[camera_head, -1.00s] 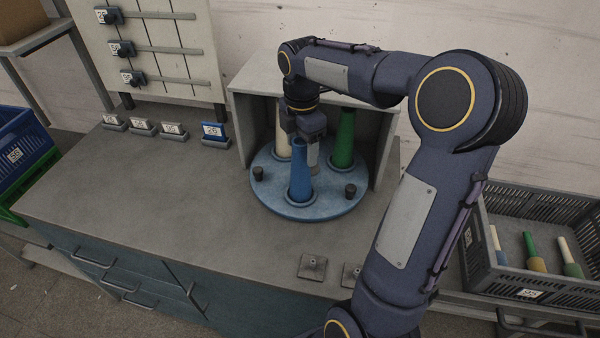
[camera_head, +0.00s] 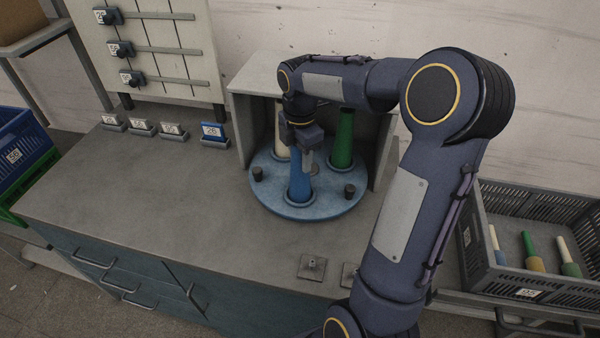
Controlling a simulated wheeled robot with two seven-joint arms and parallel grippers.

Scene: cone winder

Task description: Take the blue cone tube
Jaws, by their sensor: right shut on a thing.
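The blue cone tube (camera_head: 299,187) stands upright at the front of the round blue turntable (camera_head: 318,210). My right gripper (camera_head: 302,157) reaches down from above and is shut on the upper part of the blue tube, hiding its top. A green cone tube (camera_head: 342,140) stands on the turntable to the right and behind. A cream cone tube (camera_head: 282,144) stands at the back left, partly hidden by the gripper. My left gripper is not in view.
A grey open-front housing (camera_head: 240,110) surrounds the turntable's back and sides. Dark pegs (camera_head: 258,173) stand on the turntable. Small labelled holders (camera_head: 214,132) line the bench at left. A grey crate (camera_head: 530,283) with several tubes is at right.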

